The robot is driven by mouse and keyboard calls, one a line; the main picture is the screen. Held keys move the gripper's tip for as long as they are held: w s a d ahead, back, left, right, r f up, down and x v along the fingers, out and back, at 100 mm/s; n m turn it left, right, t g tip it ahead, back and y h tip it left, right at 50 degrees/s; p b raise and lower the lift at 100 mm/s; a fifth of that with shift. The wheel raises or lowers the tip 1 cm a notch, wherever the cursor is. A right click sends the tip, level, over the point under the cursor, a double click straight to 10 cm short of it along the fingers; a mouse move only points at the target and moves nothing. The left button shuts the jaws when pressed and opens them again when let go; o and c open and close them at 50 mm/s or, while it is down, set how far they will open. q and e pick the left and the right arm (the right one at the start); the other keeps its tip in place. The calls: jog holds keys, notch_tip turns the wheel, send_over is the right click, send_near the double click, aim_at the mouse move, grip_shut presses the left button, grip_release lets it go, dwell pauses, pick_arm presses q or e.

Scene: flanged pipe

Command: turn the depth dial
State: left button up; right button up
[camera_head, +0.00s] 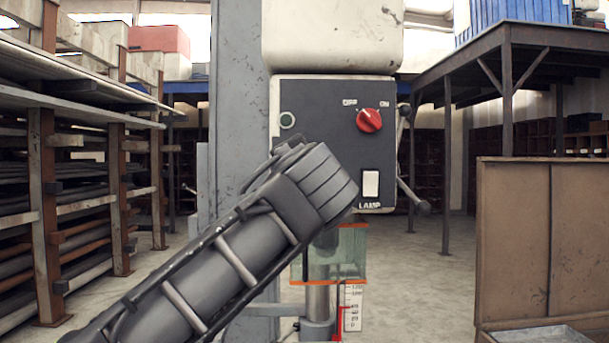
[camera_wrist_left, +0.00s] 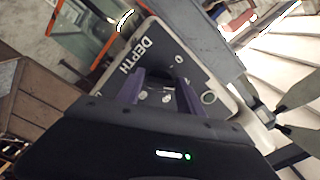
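The drill press panel (camera_head: 325,140) is dark, with a red OFF/ON knob (camera_head: 369,120), a pale LAMP switch (camera_head: 371,184) and a green-ringed button (camera_head: 287,120). The depth dial does not show in the head view, where my left arm covers the panel's lower left. The left wrist view shows the DEPTH label (camera_wrist_left: 137,54) on the panel. My left gripper (camera_wrist_left: 162,80) points at the panel beside this label, its two purple fingers apart. A dark, unclear shape lies between them; I cannot tell whether the fingers touch the dial. My right gripper is not in view.
A green transparent guard with orange edges (camera_head: 352,255) and a depth scale (camera_head: 353,307) sit below the panel. A lever handle (camera_head: 412,197) sticks out at the panel's right. Racks (camera_head: 45,200) stand left, a brown cabinet (camera_head: 543,240) right. Floor between is clear.

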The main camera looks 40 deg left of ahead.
pick_arm(q)
jog(key=o, duration=0.3)
jog(key=v, duration=0.8)
jog(key=shift+w, duration=0.1)
dwell(0.5)
